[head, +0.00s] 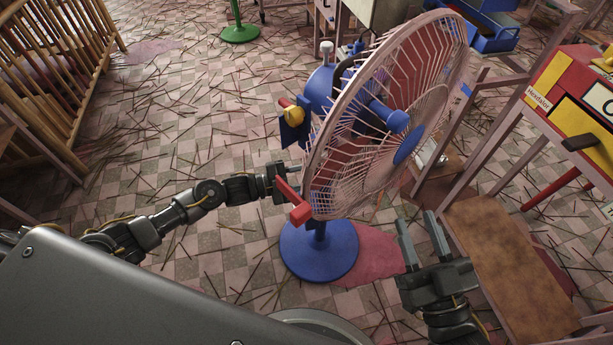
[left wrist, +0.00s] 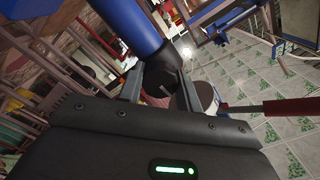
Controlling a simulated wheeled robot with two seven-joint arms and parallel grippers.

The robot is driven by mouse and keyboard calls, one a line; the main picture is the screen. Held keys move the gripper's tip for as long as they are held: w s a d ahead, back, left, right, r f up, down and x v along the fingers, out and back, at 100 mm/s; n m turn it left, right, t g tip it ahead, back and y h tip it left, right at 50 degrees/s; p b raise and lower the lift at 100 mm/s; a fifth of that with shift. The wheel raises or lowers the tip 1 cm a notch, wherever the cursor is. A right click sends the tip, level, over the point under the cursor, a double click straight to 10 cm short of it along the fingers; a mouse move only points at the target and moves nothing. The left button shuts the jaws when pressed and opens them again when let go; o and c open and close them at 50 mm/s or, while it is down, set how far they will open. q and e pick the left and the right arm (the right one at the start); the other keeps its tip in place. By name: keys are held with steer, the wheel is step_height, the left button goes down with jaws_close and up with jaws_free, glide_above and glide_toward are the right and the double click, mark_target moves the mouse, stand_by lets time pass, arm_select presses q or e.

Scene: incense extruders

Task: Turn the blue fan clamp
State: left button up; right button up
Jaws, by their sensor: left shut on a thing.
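The fan with a blue base (head: 318,250) stands upright in the middle of the head view, with its wire cage (head: 385,110) facing right. My left gripper (head: 284,178) reaches its pole from the left, and its fingertips are partly hidden by a red part and the cage. In the left wrist view, the gripper (left wrist: 160,92) is shut on the dark clamp part (left wrist: 163,72) at the end of the fan's blue pole (left wrist: 133,25). The clamp is hidden in the head view. My right gripper (head: 417,220) is open and empty, to the right of the fan base.
A red block (head: 300,214) with a red bar sits close to my left fingers. A wooden-topped bench (head: 510,265) and a red and yellow cabinet (head: 570,95) stand at right. Thin sticks litter the checkered floor.

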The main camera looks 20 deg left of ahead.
steer(key=shift+r, duration=0.15)
stand_by(0.4)
arm_select(q)
steer(key=o, duration=1)
steer(key=shift+a, duration=0.1)
steer(key=p+v, duration=0.1)
steer(key=v, duration=0.9)
steer(key=shift+s+a, duration=0.25)
arm_select(e)
steer(key=f, duration=0.1)
steer(key=w+d+f+g+h, duration=0.1)
steer(key=f+h, duration=0.1)
steer(key=shift+w+d+f+m+g, duration=0.15)
steer(key=shift+d+f+m+g, duration=0.05)
steer(key=shift+f+m+g, duration=0.2)
